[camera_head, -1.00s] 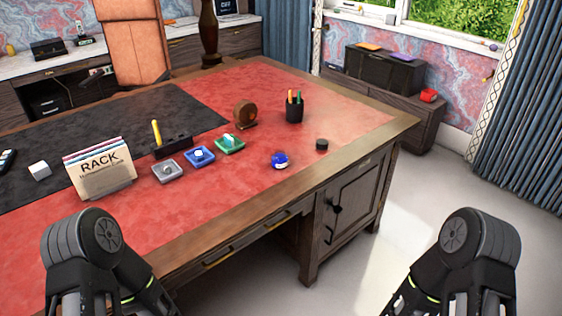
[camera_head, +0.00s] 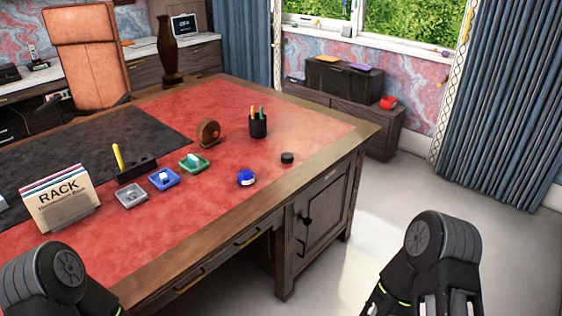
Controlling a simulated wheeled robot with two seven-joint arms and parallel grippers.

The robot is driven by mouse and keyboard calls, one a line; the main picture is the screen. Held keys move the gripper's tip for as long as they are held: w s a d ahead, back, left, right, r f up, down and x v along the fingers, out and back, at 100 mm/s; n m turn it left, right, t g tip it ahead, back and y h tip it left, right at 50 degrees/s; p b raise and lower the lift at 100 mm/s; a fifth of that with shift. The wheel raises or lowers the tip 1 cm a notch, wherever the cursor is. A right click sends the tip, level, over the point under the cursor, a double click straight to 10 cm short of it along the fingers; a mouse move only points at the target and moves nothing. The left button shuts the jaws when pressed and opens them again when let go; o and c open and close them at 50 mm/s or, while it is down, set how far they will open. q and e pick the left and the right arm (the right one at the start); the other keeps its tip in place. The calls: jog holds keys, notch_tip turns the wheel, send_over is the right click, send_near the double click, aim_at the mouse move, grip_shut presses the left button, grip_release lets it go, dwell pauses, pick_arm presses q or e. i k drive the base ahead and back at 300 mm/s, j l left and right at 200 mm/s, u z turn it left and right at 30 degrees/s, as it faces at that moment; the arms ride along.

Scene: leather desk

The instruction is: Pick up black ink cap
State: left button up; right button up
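The black ink cap (camera_head: 287,158) is a small dark round piece lying on the red leather of the desk, near its right edge. A blue ink bottle (camera_head: 246,178) stands on the leather to the left of the cap and a little nearer to me. My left arm shows at the bottom left and my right arm at the bottom right, both in front of the desk and well apart from the cap. The fingertips of both grippers lie outside the view, so their opening is hidden.
The desk (camera_head: 330,153) has a wooden rim. A pen cup (camera_head: 258,127) and a round wooden piece (camera_head: 208,133) stand behind the cap. Green (camera_head: 194,163), blue (camera_head: 163,179) and grey (camera_head: 131,196) trays lie to the left, by a card rack (camera_head: 60,200). The leather around the cap is clear.

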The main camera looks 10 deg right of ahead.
aim_at(286, 157)
jog(key=u, duration=0.25)
jog(key=i+l+u, duration=0.1)
jog(key=l+u, duration=0.95)
jog(key=l, duration=0.65)
jog(key=k+l+u, duration=0.1)
jog(key=l, duration=0.6)
